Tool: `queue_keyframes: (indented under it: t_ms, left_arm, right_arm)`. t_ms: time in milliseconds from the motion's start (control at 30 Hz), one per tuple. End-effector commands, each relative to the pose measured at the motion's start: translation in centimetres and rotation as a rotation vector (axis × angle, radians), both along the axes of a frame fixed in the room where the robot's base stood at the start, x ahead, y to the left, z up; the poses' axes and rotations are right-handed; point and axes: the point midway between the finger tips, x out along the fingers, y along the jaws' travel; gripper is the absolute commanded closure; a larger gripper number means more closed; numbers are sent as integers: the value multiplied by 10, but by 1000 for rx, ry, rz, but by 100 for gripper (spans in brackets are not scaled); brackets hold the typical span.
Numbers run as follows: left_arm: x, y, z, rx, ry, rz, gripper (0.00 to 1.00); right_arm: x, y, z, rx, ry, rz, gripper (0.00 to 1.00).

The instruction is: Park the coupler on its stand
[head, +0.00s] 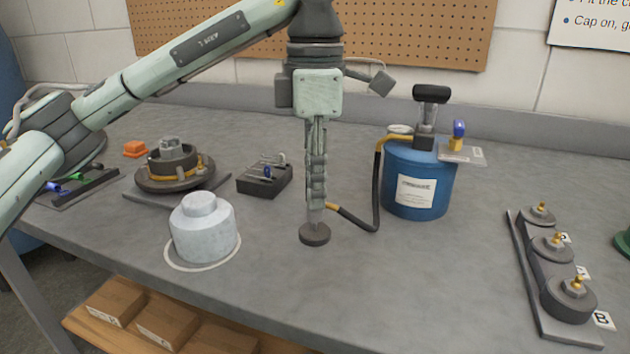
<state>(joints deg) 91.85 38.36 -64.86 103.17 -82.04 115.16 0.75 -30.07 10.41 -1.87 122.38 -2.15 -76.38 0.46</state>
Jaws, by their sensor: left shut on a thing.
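My left gripper (317,203) points straight down at the middle of the bench, shut on the coupler. The coupler is mostly hidden between the fingers; the brass end of its black hose (356,218) shows just right of the fingertips. Directly below is a small round dark base (314,235) on the bench, which looks like the stand. A short pale piece shows between fingertips and base; I cannot tell whether the coupler is seated on it or just above. The hose runs up to the blue drum (417,183) with a pump on top. My right gripper is out of view.
A pale capped cylinder (203,232) stands in a ring at front left. Behind it are a round hub fixture (176,168) and a dark block (265,179). A rack with several brass-nippled fittings (551,248) lies at right. The bench between base and rack is clear.

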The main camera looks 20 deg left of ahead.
Motion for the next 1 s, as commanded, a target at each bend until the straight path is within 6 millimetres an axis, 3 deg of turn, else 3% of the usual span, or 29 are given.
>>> queue_keyframes:
  t_ms: [1000]
  left_arm:
    - [0, 0, -8, -1, 0, 0, 100]
  right_arm:
    - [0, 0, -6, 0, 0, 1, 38]
